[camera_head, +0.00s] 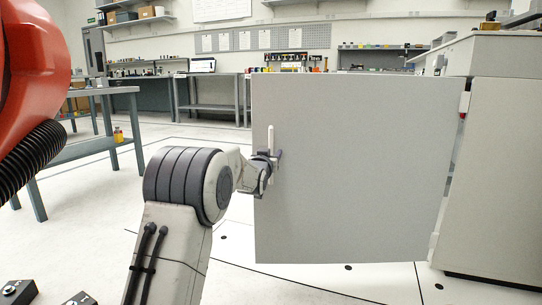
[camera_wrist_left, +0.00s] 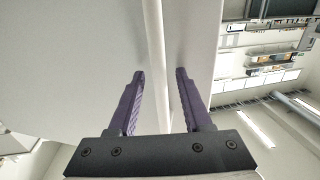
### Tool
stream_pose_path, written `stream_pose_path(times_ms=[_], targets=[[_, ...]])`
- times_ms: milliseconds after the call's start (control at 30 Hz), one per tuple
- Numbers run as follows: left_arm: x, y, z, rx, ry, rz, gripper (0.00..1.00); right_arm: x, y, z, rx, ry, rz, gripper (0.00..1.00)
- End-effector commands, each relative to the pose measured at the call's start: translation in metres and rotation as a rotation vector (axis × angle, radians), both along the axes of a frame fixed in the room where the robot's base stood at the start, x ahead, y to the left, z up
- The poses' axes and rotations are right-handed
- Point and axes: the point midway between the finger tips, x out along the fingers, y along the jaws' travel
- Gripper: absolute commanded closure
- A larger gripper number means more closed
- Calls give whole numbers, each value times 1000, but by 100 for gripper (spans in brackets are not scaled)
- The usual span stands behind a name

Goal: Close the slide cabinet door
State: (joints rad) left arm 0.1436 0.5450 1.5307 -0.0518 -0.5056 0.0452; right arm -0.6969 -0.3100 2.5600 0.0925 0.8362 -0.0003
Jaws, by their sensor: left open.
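The cabinet door (camera_head: 350,170) is a large flat grey panel. In the head view it stands swung open, with its hinge side at the right against the pale cabinet (camera_head: 495,170). A white vertical bar handle (camera_head: 270,138) is near its left edge. My left gripper (camera_head: 274,166) is at the lower part of the handle, close to the door face. In the left wrist view my left gripper (camera_wrist_left: 160,74) has its two purple fingers apart, with the white handle bar (camera_wrist_left: 154,40) running between them. The fingers look clear of the bar. My right gripper is not in view.
A large red-orange machine part (camera_head: 32,65) with a black ribbed hose (camera_head: 35,155) fills the upper left. A grey-legged table (camera_head: 90,148) stands behind it. Small control boxes (camera_head: 18,291) are at the lower left. The pale floor left of the door is mostly free.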

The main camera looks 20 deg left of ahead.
Motion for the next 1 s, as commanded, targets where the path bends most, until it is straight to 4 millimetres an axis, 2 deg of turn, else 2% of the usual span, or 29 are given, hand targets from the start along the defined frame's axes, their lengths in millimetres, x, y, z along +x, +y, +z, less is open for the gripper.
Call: stream_pose_path(times_ms=[33, 100, 167, 1000], targets=[[0, 0, 0, 0, 0, 0, 50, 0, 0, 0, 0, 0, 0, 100], [0, 0, 0, 0, 0, 0, 77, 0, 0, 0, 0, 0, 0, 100], [0, 0, 0, 0, 0, 0, 100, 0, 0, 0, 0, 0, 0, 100], [0, 0, 0, 0, 0, -1, 100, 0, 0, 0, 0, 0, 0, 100]])
